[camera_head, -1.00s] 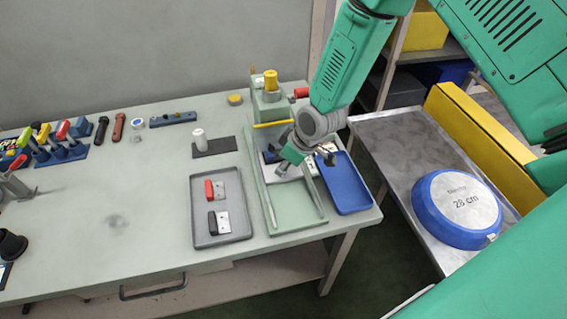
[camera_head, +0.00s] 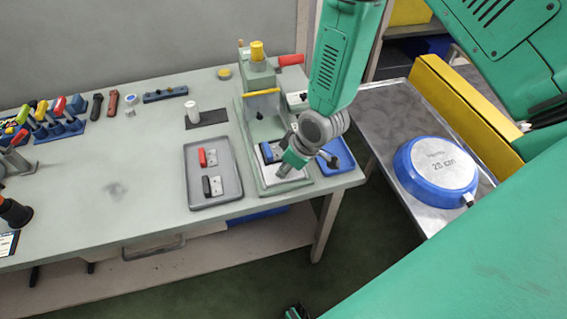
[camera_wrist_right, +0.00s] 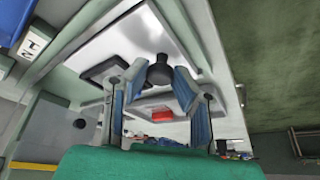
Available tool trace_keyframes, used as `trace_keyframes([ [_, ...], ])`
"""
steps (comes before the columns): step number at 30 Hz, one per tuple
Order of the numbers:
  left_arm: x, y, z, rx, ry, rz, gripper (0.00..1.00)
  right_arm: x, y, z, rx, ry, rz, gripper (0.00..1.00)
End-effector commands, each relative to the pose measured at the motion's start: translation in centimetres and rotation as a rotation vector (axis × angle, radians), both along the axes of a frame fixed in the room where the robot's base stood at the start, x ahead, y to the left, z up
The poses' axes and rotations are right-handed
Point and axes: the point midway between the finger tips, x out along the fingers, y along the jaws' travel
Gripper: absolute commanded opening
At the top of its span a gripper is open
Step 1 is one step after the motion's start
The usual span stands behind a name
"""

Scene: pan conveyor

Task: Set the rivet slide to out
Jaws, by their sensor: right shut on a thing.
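The rivet press (camera_head: 259,80) stands on the right part of the bench, with a yellow cap, a red lever and a yellow bar. Its pale green base runs toward the bench's front edge. The light metal slide plate (camera_head: 294,174) is at the front end of this base. In the wrist view the plate (camera_wrist_right: 185,28) shows with a black round knob (camera_wrist_right: 160,72). My right gripper (camera_head: 283,172) is over the plate, shut on the knob; its blue-padded fingers (camera_wrist_right: 158,92) flank it. The knob is hidden in the head view.
A grey tray (camera_head: 190,196) with red-handled and black-handled blocks lies left of the press. A blue tray (camera_head: 337,158) lies to its right. A blue round pan (camera_head: 436,172) lies on the metal conveyor at right.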

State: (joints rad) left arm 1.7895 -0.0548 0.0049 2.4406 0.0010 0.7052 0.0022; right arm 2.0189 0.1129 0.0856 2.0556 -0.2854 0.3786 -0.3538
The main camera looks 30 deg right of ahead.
Motion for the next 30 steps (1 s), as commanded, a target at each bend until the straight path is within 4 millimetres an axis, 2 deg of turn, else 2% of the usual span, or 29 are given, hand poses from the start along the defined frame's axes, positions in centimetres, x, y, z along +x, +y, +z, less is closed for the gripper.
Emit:
trace_keyframes([
  [1, 0.0, 0.0, 0.0, 0.000, 0.000, 0.000, 0.37, -0.2, -0.1, 0.1, -0.001, 0.005, -0.001, 0.00],
  [2, 0.0, 0.0, 0.0, 0.000, 0.000, 0.000, 0.37, -0.2, -0.1, 0.1, -0.001, 0.005, -0.001, 0.29],
  [3, 0.0, 0.0, 0.0, 0.000, 0.000, 0.000, 0.37, -0.2, -0.1, 0.1, -0.001, 0.006, -0.002, 0.42],
  [12, 0.0, 0.0, 0.0, 0.000, 0.001, 0.000, 0.37, 0.0, 0.0, 0.0, -0.001, 0.007, -0.002, 0.42],
  [16, -0.3, 0.0, 0.1, 0.000, -0.001, 0.000, 0.37, -0.3, -0.2, 0.7, 0.000, 0.006, -0.002, 0.42],
  [30, -0.2, 0.0, 0.1, 0.000, -0.002, 0.000, 0.37, -3.2, -1.9, 9.1, -0.001, 0.003, -0.003, 0.42],
])
